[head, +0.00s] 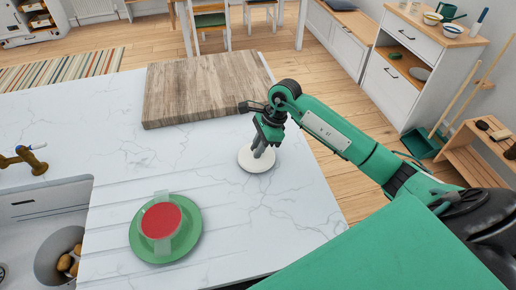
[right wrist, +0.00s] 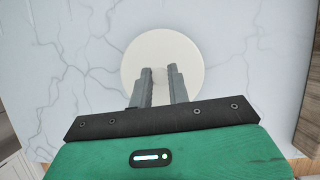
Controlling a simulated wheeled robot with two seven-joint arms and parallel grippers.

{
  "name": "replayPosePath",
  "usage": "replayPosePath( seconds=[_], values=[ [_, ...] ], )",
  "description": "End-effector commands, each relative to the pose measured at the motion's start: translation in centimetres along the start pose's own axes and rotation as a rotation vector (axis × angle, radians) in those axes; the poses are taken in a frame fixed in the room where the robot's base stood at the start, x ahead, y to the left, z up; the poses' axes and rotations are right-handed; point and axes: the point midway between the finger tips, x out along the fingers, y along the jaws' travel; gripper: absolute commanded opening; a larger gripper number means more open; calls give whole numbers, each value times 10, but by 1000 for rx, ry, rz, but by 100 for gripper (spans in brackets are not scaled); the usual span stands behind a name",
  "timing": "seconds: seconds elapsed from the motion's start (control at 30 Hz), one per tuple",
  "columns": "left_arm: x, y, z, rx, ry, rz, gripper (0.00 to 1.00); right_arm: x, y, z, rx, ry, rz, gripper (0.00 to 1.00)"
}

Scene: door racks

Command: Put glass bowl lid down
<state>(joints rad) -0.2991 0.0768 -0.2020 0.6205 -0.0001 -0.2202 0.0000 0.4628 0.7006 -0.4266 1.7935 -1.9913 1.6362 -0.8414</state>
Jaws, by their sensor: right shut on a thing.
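A round white lid (head: 250,164) is at the right part of the marble counter, and it also shows in the right wrist view (right wrist: 160,42). My right gripper (head: 260,151) points down at the lid's middle. In the right wrist view its two fingers (right wrist: 159,76) are shut on the lid's small knob, which they mostly hide. The lid lies flat, on or just above the counter; I cannot tell which. A clear glass bowl with red contents (head: 161,220) stands on a green plate (head: 139,245) at the front left. My left gripper is not in view.
A wooden board (head: 205,88) lies on the counter behind the lid. A sink (head: 45,201) and a brass tap (head: 25,158) are at the left. The counter between lid and plate is clear. The counter's right edge is close to the lid.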

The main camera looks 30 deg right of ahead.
Motion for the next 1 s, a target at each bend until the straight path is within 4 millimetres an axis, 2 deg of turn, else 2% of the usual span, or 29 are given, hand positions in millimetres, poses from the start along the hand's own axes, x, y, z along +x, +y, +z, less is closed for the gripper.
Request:
replayPosePath(
  seconds=[0.13, 0.47, 0.5, 0.6, 1.0],
  values=[
    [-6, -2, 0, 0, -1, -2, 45, 14, 1, -6, 2, 0, 2, 0],
    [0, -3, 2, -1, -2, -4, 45, 19, 0, -8, 0, 1, -1, 0],
    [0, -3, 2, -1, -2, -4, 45, 18, 0, -8, -1, 1, -1, 20],
    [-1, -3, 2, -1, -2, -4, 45, 17, 0, -8, 0, 1, 0, 39],
    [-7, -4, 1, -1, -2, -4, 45, 13, 0, -5, 0, 0, 0, 40]
  ],
)
